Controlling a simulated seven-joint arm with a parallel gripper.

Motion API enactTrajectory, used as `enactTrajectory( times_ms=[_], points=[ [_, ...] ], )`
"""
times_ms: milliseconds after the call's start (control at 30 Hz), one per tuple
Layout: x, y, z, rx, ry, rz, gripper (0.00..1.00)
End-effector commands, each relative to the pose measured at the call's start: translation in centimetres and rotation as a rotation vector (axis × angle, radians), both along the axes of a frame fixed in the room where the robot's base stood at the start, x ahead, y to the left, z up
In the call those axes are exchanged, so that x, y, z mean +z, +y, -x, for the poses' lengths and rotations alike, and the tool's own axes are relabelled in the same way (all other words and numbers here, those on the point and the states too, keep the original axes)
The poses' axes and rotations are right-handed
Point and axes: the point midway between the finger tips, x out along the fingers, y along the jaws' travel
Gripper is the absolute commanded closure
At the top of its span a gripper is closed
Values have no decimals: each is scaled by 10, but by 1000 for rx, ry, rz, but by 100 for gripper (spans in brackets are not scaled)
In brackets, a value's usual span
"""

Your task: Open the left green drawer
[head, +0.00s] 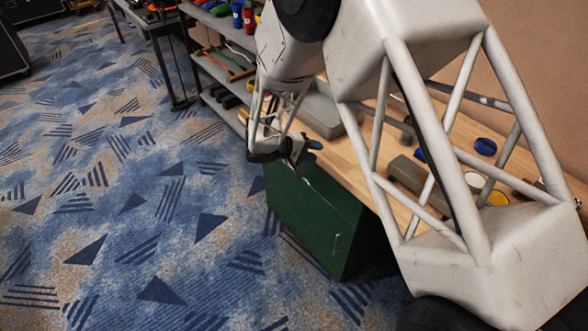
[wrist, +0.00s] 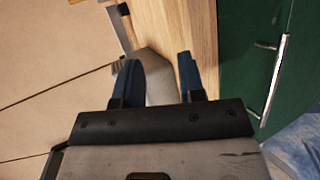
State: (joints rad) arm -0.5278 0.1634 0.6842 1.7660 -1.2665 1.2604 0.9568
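The green drawer front (head: 310,215) is under the wooden worktop in the head view. The drawer looks shut. My gripper (head: 304,150) is by the worktop edge, above the green unit and apart from the handle. In the wrist view my gripper (wrist: 158,75) has its two blue fingers spread, with the handle to their right. Nothing appears held.
The wooden worktop (head: 345,160) carries a grey block (head: 322,110), a blue round item (head: 485,146) and other small things. Shelves with tools (head: 225,62) stand beyond. My arm hides much of the worktop. The patterned carpet (head: 130,200) in front is clear.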

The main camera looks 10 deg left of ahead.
Motion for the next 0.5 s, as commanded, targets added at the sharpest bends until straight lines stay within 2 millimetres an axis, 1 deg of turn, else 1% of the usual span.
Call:
enactTrajectory(
  times_ms=[33,267,300,400,500],
  points=[
    [-16,12,-3,28,-9,21,64],
    [-78,63,-16,161,-81,95,64],
    [-90,71,-17,186,-91,106,64],
    [-115,91,-19,242,-122,126,64],
    [-135,106,-18,286,-146,139,64]
  ],
)
